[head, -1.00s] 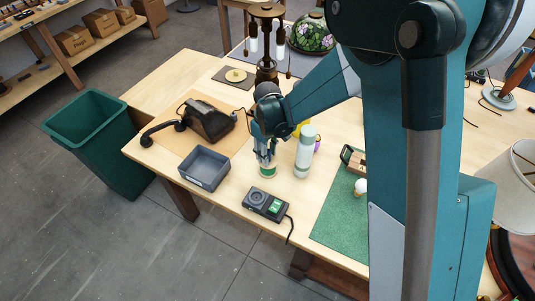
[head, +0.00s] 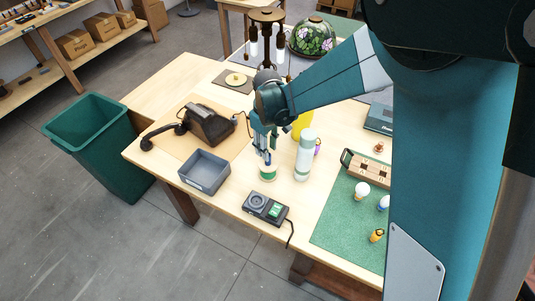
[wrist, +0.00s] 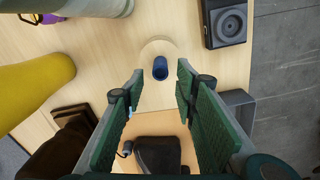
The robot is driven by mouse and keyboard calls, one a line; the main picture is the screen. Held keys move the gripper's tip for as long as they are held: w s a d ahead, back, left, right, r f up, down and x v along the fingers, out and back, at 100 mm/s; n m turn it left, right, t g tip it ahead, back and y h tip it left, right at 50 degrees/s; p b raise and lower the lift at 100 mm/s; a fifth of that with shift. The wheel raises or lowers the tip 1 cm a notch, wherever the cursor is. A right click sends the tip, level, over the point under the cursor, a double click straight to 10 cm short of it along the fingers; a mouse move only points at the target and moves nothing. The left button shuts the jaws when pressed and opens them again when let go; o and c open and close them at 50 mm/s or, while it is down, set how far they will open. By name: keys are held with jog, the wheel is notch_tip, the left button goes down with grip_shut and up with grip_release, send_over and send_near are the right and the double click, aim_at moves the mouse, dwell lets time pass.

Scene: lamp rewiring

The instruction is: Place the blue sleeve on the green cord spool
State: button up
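The blue sleeve (wrist: 160,68) is a short, open-topped tube. In the wrist view it stands on the pale round top of the green cord spool (wrist: 157,45), between and beyond my fingertips. In the head view the sleeve (head: 267,158) shows small on top of the spool (head: 267,173), whose green cord shows between pale flanges. My gripper (wrist: 160,80) is open, with clear gaps between both green-padded fingers and the sleeve. In the head view my gripper (head: 268,147) is just above the spool. The sleeve's lower end is not clearly visible.
A pale bottle (head: 305,156) stands close right of the spool, with a yellow object (head: 302,124) behind it. A grey tray (head: 204,171) lies left, and a dark device (head: 266,207) sits in front. A black telephone (head: 207,122) is at the back left.

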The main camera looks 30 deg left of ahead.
notch_tip(320, 180, up, 6)
jog(key=shift+r, duration=0.2)
dwell(0.8)
jog(key=shift+d, duration=0.1)
jog(key=s+d+r+m+t+y+b, duration=0.1)
jog(key=d+r+m+b, duration=0.2)
jog(key=d, duration=0.7)
jog(key=d+r+m+t, duration=0.2)
jog(key=d+r+m, duration=0.2)
jog(key=d, duration=0.7)
jog(key=s+d+r+m+t+y+b, duration=0.1)
jog(key=d+r+m+b, duration=0.2)
jog(key=d, duration=0.7)
jog(key=s+d+f+m+t+b, duration=0.1)
jog(key=s+d, duration=0.3)
jog(key=d, duration=0.3)
jog(key=s+d+f+m+t+h+b, duration=0.1)
jog(key=s+d, duration=0.3)
jog(key=d, duration=0.4)
jog(key=s+d+f+m+t+h+b, duration=0.1)
jog(key=s+d+m+b, duration=0.2)
jog(key=d, duration=0.5)
jog(key=shift+s, duration=0.6)
